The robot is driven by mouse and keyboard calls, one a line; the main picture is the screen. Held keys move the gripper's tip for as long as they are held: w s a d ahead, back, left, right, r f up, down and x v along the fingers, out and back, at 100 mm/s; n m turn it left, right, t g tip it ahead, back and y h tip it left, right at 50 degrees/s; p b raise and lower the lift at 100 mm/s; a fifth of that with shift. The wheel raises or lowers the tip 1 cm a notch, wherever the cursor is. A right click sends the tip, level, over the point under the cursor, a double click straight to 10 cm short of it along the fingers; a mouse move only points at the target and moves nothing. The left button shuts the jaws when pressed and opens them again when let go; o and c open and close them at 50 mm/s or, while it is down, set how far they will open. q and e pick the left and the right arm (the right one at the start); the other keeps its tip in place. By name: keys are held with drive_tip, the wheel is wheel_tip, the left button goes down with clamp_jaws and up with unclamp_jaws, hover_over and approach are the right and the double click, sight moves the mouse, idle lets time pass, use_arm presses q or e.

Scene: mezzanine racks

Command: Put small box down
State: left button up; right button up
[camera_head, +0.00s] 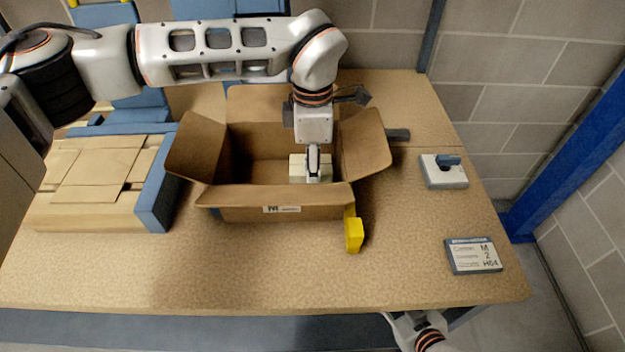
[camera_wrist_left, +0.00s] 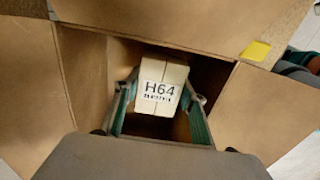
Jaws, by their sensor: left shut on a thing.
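A small cream box (camera_wrist_left: 160,88) with "H64" printed on it is held between the fingers of my left gripper (camera_wrist_left: 158,112). In the head view the small box (camera_head: 297,168) shows inside the open cardboard carton (camera_head: 290,212), near its right side. My left gripper (camera_head: 312,165) reaches down into the carton from above and is shut on the box. Whether the box touches the carton floor cannot be told. The carton's flaps are folded outward. Part of my right arm shows below the table's front edge, and its fingertips are not clearly visible.
A yellow object (camera_head: 354,235) stands at the carton's front right corner. A label card (camera_head: 473,256) and a grey-white device (camera_head: 443,172) lie on the table to the right. Flat cardboard (camera_head: 95,175) is stacked left. The table front (camera_head: 270,270) is clear.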

use_arm(q)
drive_tip(key=shift+f, duration=0.5)
wheel_tip(320, 180, down, 4)
drive_tip(key=shift+r, duration=0.1)
drive_tip(key=shift+f, duration=0.2)
drive_tip(key=o, duration=1.1)
drive_tip(key=shift+o, duration=0.2)
